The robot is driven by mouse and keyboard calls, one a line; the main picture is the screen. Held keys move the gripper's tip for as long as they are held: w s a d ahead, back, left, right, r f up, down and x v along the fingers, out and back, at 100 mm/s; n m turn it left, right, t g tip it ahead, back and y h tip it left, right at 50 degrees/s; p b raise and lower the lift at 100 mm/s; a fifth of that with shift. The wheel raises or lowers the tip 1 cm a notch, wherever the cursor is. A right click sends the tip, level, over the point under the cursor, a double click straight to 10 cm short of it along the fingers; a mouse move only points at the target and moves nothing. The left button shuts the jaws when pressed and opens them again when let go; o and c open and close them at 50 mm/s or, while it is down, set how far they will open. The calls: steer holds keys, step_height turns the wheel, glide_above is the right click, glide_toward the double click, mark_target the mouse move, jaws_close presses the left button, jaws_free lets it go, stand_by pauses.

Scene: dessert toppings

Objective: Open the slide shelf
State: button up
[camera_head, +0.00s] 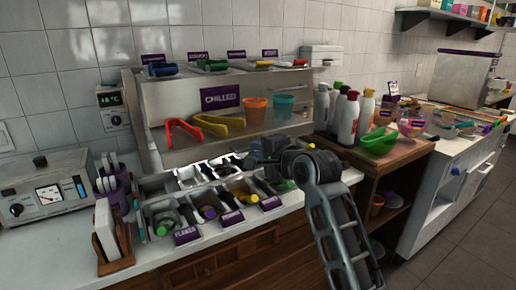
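A steel chilled case (225,80) with a purple CHILLED sign (221,97) stands on the counter against the tiled wall. Red and yellow tongs and orange and teal cups rest on its ledge. A tray of topping bins (165,205) sits in front of and below it. I cannot tell for sure which part is the slide shelf. My grey arm rises from the lower right, and my dark gripper (258,160) is over the back right of the bins, close to the case front. Its fingers are small and blend with the bins, so contact and opening are unclear.
A white machine with a dial (42,190) and a wooden napkin holder (110,235) stand at left. At right, a wooden cart (385,160) carries several bottles and a green scoop (380,140). Wooden drawers (215,262) are below the counter. Open floor (470,230) lies far right.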

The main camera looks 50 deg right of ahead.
steer(key=o, duration=0.3)
steer(key=shift+r, duration=0.1)
steer(key=v, duration=0.7)
steer(key=shift+s+b, duration=0.35)
steer(key=shift+b, duration=0.05)
steer(key=shift+a, duration=0.15)
steer(key=s+a+f+n+y, duration=0.1)
steer(key=s+a+f+n, duration=0.7)
steer(key=s+a+f, duration=0.55)
steer(key=s+a+n+y, duration=0.1)
steer(key=s+a+n, duration=0.2)
steer(key=s, duration=0.4)
steer(key=s+a+n+y, duration=0.1)
steer(key=s+a+n, duration=0.2)
steer(key=s+n, duration=0.2)
steer(key=s+a+n+y, duration=0.1)
steer(key=s+a+n, duration=0.2)
steer(key=s, duration=0.7)
steer(key=shift+f+n, duration=0.2)
steer(key=shift+n, duration=0.9)
